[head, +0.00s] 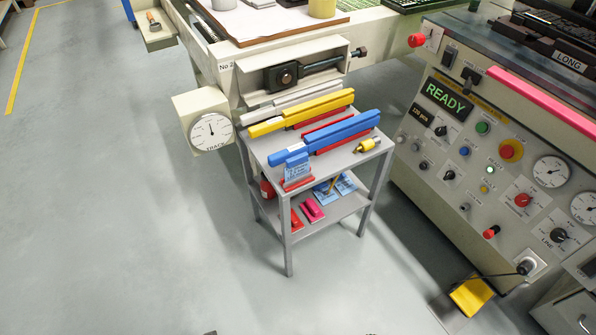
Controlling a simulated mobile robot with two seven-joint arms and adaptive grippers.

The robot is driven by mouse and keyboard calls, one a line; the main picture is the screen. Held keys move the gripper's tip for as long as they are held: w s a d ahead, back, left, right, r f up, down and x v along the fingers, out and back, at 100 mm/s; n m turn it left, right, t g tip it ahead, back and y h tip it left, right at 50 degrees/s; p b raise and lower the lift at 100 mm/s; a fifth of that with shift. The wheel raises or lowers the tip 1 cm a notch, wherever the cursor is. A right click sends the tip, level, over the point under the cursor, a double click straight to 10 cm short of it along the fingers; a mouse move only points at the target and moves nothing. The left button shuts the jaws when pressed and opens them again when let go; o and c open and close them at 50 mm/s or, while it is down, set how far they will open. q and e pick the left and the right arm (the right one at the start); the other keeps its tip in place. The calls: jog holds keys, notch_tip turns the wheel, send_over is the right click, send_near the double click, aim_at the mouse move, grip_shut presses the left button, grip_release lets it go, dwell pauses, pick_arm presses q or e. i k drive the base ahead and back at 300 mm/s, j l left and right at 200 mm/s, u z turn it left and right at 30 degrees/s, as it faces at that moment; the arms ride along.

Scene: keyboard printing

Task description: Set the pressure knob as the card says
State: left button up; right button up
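The grey control panel (470,125) on the right carries several knobs. A red knob (523,200) sits in a pale square plate, a black knob (558,235) is by the label "LINE", and smaller black knobs (440,130) and (449,175) are on its left part. I cannot read which is the pressure knob. A blue card (297,170) with small white print stands in a red holder at the front of the grey shelf stand; its text is too small to read. No gripper fingers show; only tiny dark slivers touch the bottom edge.
The shelf stand (289,255) holds blue (325,140) and yellow (302,112) bars. A green "READY" display (446,100), a red-topped stop button (511,150) and round gauges (551,171) are on the panel. A yellow pedal (471,297) lies below it. Floor at left and front is clear.

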aim_at(522, 200)
jog(key=z, duration=1.1)
